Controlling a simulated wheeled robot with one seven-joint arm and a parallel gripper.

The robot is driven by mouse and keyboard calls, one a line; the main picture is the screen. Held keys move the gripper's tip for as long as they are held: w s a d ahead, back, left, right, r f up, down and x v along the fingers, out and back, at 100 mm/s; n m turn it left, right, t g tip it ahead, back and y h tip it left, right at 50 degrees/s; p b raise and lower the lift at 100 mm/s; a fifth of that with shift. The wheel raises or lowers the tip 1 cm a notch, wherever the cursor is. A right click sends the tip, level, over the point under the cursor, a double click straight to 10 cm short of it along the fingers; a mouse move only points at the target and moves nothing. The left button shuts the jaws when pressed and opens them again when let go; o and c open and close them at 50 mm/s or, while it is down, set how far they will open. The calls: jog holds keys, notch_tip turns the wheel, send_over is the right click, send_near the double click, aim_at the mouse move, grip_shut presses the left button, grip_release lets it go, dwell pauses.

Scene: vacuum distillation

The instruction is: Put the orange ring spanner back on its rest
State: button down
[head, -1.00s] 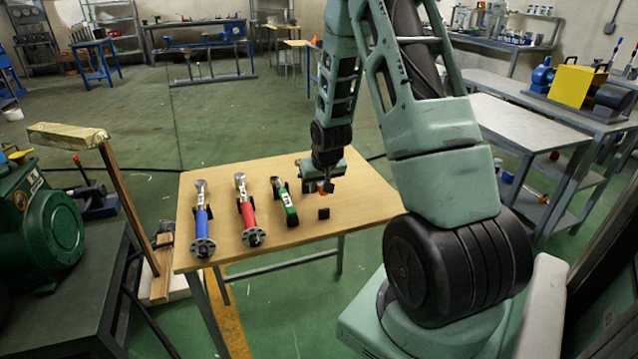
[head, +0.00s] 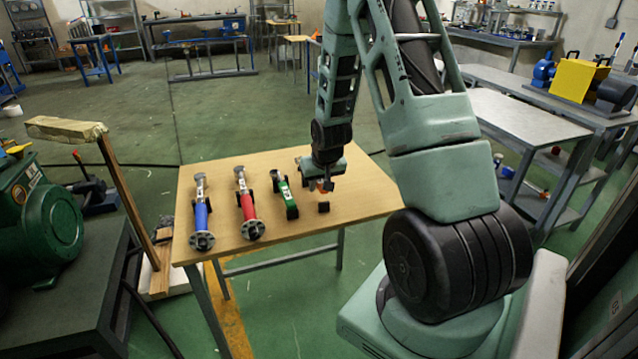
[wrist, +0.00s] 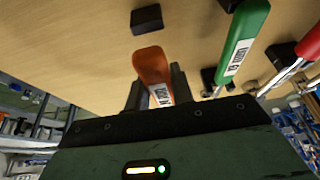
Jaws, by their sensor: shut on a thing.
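The orange ring spanner (wrist: 150,68) is between the fingers of my gripper (wrist: 155,88) in the wrist view, with its handle and white label showing and its far end hidden by the gripper body. In the head view my gripper (head: 322,186) is low over the right part of the table, and only a little orange shows there. A small black rest block (head: 323,207) sits just in front of it; a black block also shows in the wrist view (wrist: 147,19), just beyond the orange handle end. I cannot tell whether the spanner touches the blocks.
The wooden table (head: 350,221) also holds a green spanner (head: 285,195), a red one (head: 247,207) and a blue one (head: 201,214) on black blocks, left of my gripper. The green one (wrist: 243,42) is close beside the orange one. The table's right side is clear.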

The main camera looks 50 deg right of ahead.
jog(key=shift+f, duration=0.1)
dwell(0.6)
jog(key=shift+f+b, duration=1)
jog(key=shift+f, duration=0.45)
jog(key=c, duration=1.1)
grip_release()
jog(key=p+v, duration=0.1)
jog(key=v, duration=1.6)
jog(key=shift+r+p, duration=0.2)
jog(key=shift+p, duration=0.1)
